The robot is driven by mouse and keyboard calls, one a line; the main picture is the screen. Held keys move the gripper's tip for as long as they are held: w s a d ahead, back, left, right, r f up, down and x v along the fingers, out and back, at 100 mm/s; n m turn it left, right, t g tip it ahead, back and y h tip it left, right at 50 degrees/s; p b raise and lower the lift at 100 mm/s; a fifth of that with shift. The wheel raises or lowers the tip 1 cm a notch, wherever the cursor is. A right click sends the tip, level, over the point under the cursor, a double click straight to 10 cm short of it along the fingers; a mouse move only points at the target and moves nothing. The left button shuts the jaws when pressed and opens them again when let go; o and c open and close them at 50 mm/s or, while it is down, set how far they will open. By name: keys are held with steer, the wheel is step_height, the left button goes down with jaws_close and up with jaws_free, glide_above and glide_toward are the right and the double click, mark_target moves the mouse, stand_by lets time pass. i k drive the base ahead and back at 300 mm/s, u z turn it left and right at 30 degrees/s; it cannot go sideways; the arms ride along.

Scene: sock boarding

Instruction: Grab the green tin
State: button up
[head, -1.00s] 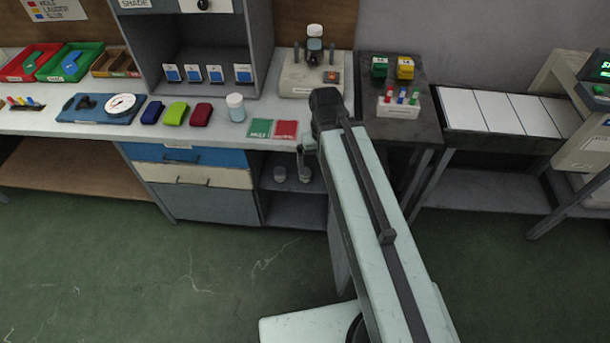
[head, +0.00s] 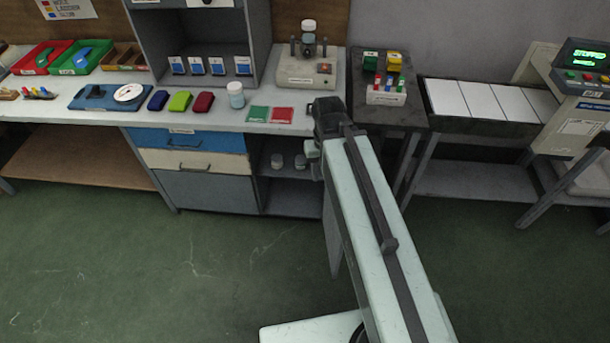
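The green tin (head: 370,61) stands on the dark side table (head: 408,118), to the right of the workbench. A yellow tin (head: 394,60) stands close to its right. My gripper (head: 313,165) hangs at the far end of my arm, in front of the workbench edge and below the level of the tins. It is to the left of the green tin and well apart from it. My arm hides most of the gripper, and its fingers are too small to tell open from shut.
A white rack (head: 386,97) with coloured pegs stands in front of the tins. A grey device with a jar (head: 308,70) is to their left. Green and red cards (head: 269,114) lie at the bench edge. A panelled table (head: 490,103) and a machine (head: 580,95) are to the right.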

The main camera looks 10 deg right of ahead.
mark_target(300, 160)
steer(key=u, duration=0.45)
steer(key=k, duration=0.1)
steer(key=u, duration=2.25)
steer(key=i, duration=1.9)
steer(key=z, duration=2.65)
steer(key=i, duration=1)
steer(key=z, duration=0.1)
